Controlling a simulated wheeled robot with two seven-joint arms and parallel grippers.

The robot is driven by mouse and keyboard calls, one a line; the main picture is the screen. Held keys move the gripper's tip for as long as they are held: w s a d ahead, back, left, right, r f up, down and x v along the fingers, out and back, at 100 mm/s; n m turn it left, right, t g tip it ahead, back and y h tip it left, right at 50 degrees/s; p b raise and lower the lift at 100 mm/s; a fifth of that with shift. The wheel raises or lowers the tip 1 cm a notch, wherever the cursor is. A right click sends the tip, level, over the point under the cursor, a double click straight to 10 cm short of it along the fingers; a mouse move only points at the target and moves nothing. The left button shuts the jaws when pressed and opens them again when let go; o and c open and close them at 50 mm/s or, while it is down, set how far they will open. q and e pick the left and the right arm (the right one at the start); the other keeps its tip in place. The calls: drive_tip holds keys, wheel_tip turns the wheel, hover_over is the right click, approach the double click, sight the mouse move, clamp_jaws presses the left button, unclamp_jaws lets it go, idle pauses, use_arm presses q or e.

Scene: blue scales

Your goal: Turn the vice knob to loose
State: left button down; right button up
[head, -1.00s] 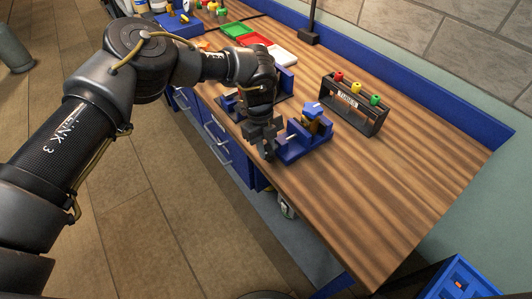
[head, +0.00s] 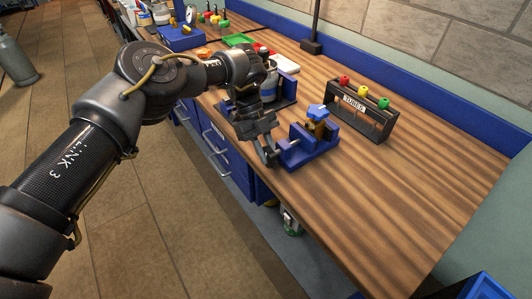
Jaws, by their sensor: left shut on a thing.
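The blue vice (head: 312,152) stands on the wooden bench near its front edge. A brass-coloured part with a blue top (head: 317,112) sits upright in the vice. My left gripper (head: 271,157) reaches down over the bench's front edge to the left end of the vice. Its fingers are shut at that end, where the vice knob sits. The knob itself is hidden by the fingers, so its turn cannot be seen. My right gripper is not in view.
A dark rack labelled "TUBES" (head: 355,106) with red, yellow and green caps stands right of the vice. A blue stand with a grey bottle (head: 268,90) is just behind the gripper. Trays (head: 240,40) lie farther back. The bench's right front is clear.

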use_arm(q)
drive_tip(key=c, duration=1.6)
unclamp_jaws()
drive_tip(key=shift+o, duration=0.2)
drive_tip(key=shift+w+a+r, duration=0.1)
drive_tip(key=shift+w+r, duration=0.1)
drive_tip(key=b+v, duration=0.1)
drive_tip(key=v, duration=0.9)
drive_tip(key=shift+r, duration=0.2)
